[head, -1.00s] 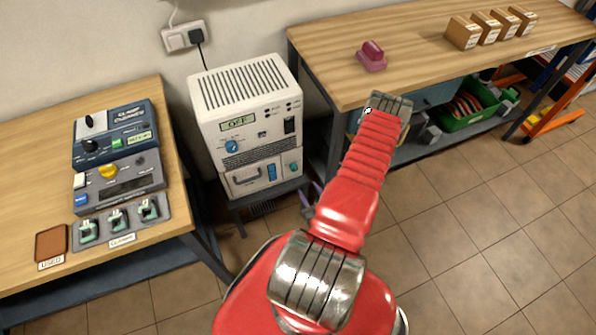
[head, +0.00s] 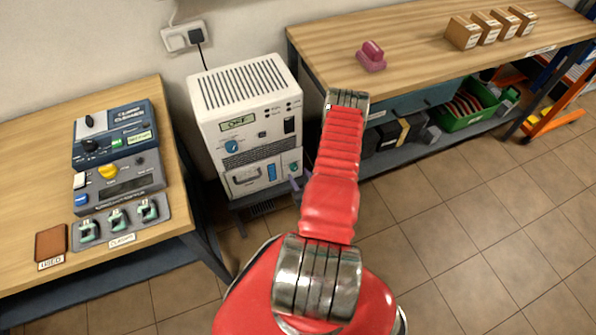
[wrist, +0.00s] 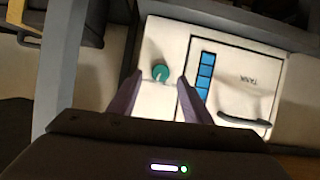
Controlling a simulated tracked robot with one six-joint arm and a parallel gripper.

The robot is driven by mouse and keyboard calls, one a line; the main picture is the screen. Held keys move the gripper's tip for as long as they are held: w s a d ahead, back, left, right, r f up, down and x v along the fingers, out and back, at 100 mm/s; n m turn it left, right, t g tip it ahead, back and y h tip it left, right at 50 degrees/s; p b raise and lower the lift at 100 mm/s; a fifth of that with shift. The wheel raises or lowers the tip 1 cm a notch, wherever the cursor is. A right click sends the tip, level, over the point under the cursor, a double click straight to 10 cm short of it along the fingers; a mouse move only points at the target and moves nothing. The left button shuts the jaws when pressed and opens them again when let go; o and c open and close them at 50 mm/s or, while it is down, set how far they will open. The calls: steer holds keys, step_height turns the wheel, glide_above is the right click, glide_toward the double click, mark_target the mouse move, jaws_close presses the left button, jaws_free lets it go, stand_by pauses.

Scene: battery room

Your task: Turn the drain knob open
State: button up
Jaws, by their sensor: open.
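The drain knob (wrist: 160,72) is a small round green knob on the lower front panel of the white machine (head: 247,110). It also shows at the lower right of that front in the head view (head: 293,168). In the wrist view my gripper (wrist: 156,88) is open, its two purple fingers pointing at the panel on either side of the knob's line. The fingertips appear just short of the knob, and I cannot tell any contact. In the head view a fingertip shows just below the knob.
Beside the knob are a blue level window (wrist: 203,75) and a dark drawer handle (wrist: 245,122). A bench (head: 420,45) with a pink item (head: 371,56) stands right of the machine. A left bench (head: 30,150) holds clamp devices. Tiled floor is free at right.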

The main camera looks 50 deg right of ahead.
mark_target(295, 170)
steer(key=shift+x, duration=1.8)
steer(key=shift+c, duration=0.4)
